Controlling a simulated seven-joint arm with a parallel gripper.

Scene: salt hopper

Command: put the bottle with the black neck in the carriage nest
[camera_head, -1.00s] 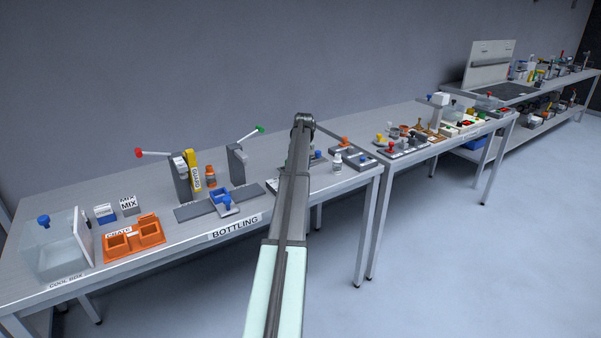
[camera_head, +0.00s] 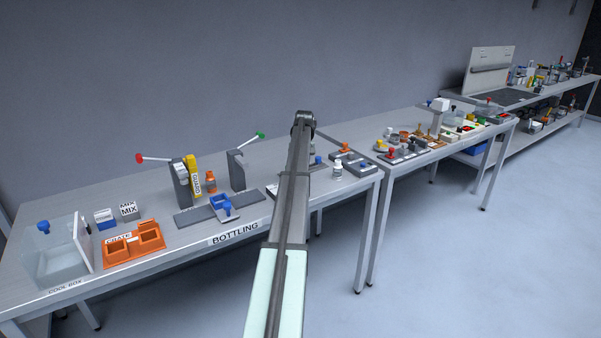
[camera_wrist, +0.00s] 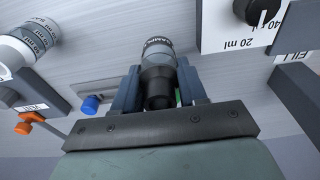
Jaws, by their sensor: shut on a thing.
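In the wrist view my gripper (camera_wrist: 158,90) is shut on a bottle (camera_wrist: 157,58) with a black neck and a grey label band. The neck is between the two fingers, pointing toward the wrist camera. In the head view my arm hides the gripper and the held bottle. The carriage (camera_head: 222,203) is blue with a blue knob and sits at the BOTTLING station, left of my arm. I cannot see clearly inside its nest.
A white bottle (camera_head: 338,171) stands right of my arm; a grey-banded bottle (camera_wrist: 30,40) shows in the wrist view. Red-knobbed (camera_head: 140,158) and green-knobbed (camera_head: 260,135) levers rise behind the carriage. An orange crate (camera_head: 133,243) and clear cool box (camera_head: 60,255) stand left.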

